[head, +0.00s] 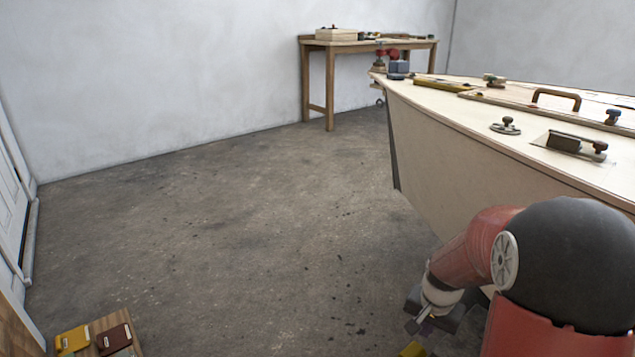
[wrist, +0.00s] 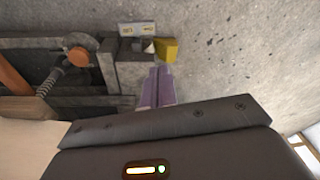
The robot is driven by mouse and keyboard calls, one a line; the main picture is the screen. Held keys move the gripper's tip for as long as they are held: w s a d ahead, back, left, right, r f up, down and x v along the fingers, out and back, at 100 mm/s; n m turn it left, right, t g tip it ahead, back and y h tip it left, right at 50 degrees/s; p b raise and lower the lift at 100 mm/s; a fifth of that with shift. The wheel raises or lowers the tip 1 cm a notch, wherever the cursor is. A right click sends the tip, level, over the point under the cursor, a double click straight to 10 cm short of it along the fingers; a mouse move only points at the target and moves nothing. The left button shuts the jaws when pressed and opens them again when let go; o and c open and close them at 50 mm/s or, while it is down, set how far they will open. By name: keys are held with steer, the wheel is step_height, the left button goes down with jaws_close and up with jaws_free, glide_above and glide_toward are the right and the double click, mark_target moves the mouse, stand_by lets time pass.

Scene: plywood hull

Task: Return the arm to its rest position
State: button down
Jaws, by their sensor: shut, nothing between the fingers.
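My arm shows at the lower right of the head view, its red and black links bent beside the plywood hull (head: 430,135). In the wrist view my gripper (wrist: 156,72) shows as two pale purple fingers close together beyond its dark housing, shut with nothing between them. The fingers point toward a yellow block (wrist: 166,50) and a small pale box with a label (wrist: 137,29). I cannot tell the exact gap between them.
On the hull deck lie a plane (head: 570,143), a brown handle (head: 556,96) and a yellow level (head: 442,84). A wooden workbench (head: 330,85) stands at the back wall. Yellow and dark red cases (head: 73,340) sit at the lower left. The concrete floor (head: 230,230) between is clear.

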steer(key=s+a+r+n+t+p, duration=0.2)
steer(key=s+a+r+n, duration=0.1)
steer(key=s+r, duration=0.6)
steer(key=s+a+r+n+t+p, duration=0.1)
steer(key=s+a+r+n+p, duration=0.2)
steer(key=s+a+r, duration=0.3)
steer(key=s+r+n, duration=0.1)
steer(key=s+r, duration=0.3)
steer(key=r, duration=0.4)
steer(key=shift+r+t, duration=0.4)
steer(key=shift+w+d, duration=0.1)
steer(key=shift+d, duration=0.05)
